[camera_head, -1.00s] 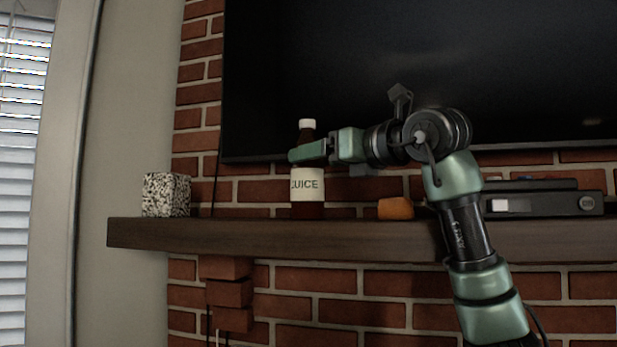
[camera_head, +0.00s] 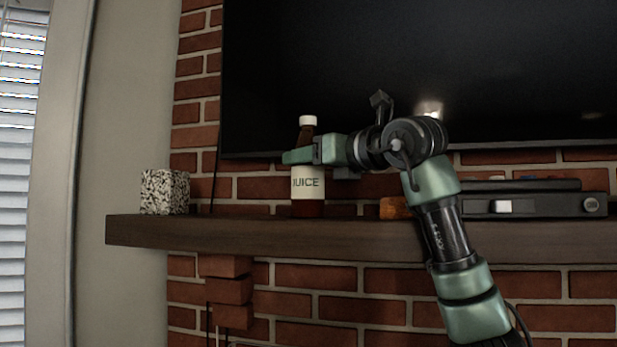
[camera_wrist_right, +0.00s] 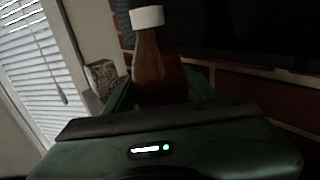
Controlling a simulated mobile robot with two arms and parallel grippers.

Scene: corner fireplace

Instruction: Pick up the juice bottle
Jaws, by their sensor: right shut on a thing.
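The juice bottle (camera_head: 308,184) is brown with a white cap and a cream label reading JUICE. It stands upright on the dark wooden mantel (camera_head: 250,232) in the head view. My right gripper (camera_head: 300,156) is at the bottle's upper body, just above the label, and is shut on it. In the right wrist view the bottle (camera_wrist_right: 159,65) rises between the fingers of the right gripper (camera_wrist_right: 150,95), its lower part hidden by the gripper body. My left gripper is not in view.
A black-and-white speckled block (camera_head: 164,191) stands left on the mantel. An orange object (camera_head: 394,208) and a black device (camera_head: 540,204) are to the right. A large dark screen (camera_head: 300,70) hangs behind. Clear mantel lies between block and bottle.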

